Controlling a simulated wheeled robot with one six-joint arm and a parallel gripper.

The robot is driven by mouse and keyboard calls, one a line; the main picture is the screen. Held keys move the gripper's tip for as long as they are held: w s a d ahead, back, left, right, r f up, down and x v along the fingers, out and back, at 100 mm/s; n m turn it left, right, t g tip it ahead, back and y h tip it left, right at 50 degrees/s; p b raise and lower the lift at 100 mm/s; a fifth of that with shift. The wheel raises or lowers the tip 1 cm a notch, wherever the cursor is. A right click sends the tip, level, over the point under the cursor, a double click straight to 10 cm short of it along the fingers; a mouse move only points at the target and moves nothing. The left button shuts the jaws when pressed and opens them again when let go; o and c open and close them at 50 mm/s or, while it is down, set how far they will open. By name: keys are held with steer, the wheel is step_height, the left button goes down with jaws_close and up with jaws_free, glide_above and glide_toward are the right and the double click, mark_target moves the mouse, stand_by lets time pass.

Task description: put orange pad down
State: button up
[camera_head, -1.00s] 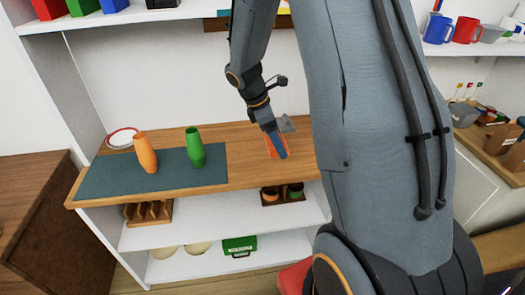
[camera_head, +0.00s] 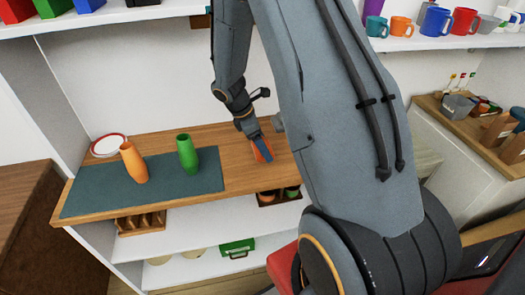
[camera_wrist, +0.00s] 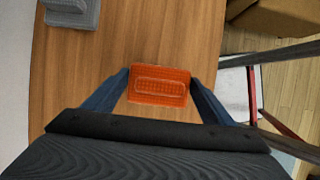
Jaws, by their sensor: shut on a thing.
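The orange pad (camera_wrist: 159,86) is a small rectangle with a raised oval in its middle. It sits between the blue fingers of my gripper (camera_wrist: 159,88) in the wrist view, and the gripper is shut on it. In the head view the orange pad (camera_head: 262,150) shows beside the blue finger of my gripper (camera_head: 264,154), over the right part of the wooden counter (camera_head: 240,180). Whether the pad touches the counter cannot be told.
An orange vase (camera_head: 134,163) and a green vase (camera_head: 188,154) stand on a dark green mat (camera_head: 95,192) to the left. A white plate with a red rim (camera_head: 109,145) lies behind. A grey object (camera_wrist: 72,12) is on the wood near the pad. Bare wood surrounds the pad.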

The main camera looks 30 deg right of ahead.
steer(key=shift+f+p, duration=0.3)
steer(key=shift+f, duration=1.4)
steer(key=shift+f, duration=0.15)
steer(key=o, duration=1.1)
steer(key=b+v, duration=0.3)
steer(key=v, duration=0.9)
steer(key=shift+s+a+r+m+t+y, duration=0.45)
steer(key=shift+s+a+r+m+y, duration=0.3)
steer(key=shift+s+a+m, duration=1.45)
steer(key=shift+s+a+r+m+t+y, duration=0.55)
steer(key=shift+s+a+m, duration=0.85)
steer(key=shift+s+m, duration=1.6)
steer(key=shift+s+a+r+m+t+y, duration=0.3)
steer(key=shift+s+a+r+m+y, duration=0.55)
steer(key=shift+s+a+m, duration=1.65)
